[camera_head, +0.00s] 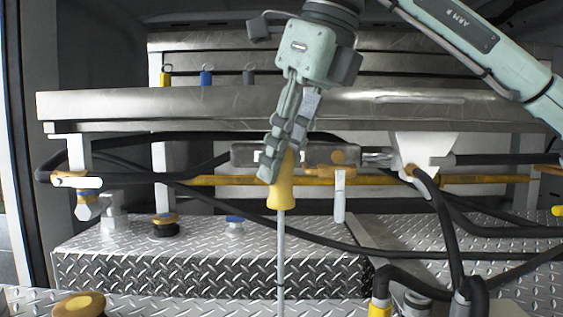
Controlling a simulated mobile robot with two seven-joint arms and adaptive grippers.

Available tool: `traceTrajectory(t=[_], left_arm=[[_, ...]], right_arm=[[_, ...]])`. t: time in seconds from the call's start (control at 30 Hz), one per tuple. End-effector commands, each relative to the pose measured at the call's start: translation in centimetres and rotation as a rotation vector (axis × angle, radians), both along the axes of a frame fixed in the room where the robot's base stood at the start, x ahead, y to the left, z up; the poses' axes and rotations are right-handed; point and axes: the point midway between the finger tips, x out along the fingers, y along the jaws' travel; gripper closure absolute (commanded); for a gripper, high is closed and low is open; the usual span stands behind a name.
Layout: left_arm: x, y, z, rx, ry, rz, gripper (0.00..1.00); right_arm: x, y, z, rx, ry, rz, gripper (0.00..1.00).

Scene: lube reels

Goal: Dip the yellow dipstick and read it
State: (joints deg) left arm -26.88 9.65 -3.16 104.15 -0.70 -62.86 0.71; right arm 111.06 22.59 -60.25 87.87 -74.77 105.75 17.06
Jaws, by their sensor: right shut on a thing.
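My right gripper (283,158) is in the upper middle of the head view, pointing down and a little left. It is shut on the yellow handle of a dipstick (281,195). The fingers hide the top of the handle. The dipstick's thin grey rod (281,262) hangs nearly upright and runs out of the bottom of the picture. Its lower end is out of view, so I cannot tell whether it is inside anything. My left gripper is not in view.
A metal shelf (110,105) crosses behind, with small yellow (165,76), blue (206,76) and grey (249,75) tags above it. A yellow-topped cap (79,305) is at lower left. Black hoses (447,235) and a yellow-collared fitting (380,308) crowd the right.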

Motion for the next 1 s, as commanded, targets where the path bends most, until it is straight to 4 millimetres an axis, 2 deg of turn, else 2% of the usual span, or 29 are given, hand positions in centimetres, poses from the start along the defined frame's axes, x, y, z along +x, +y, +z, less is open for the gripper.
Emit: traceTrajectory(t=[0.03, 0.17, 0.23, 0.6, 1.0], left_arm=[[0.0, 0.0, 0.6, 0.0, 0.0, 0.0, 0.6], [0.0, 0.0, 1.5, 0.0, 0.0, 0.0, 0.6], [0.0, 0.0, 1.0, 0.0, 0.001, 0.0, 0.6], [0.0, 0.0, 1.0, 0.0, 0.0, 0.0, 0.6], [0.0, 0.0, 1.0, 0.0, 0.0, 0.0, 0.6]], right_arm=[[0.0, 0.0, 1.0, 0.001, -0.001, 0.001, 1.0], [0.0, 0.0, 2.6, 0.0, -0.001, 0.0, 1.0], [0.0, 0.0, 3.0, 0.001, -0.002, -0.001, 1.0], [0.0, 0.0, 7.3, -0.001, -0.001, 0.001, 1.0], [0.0, 0.0, 7.9, 0.0, 0.0, 0.0, 1.0]])
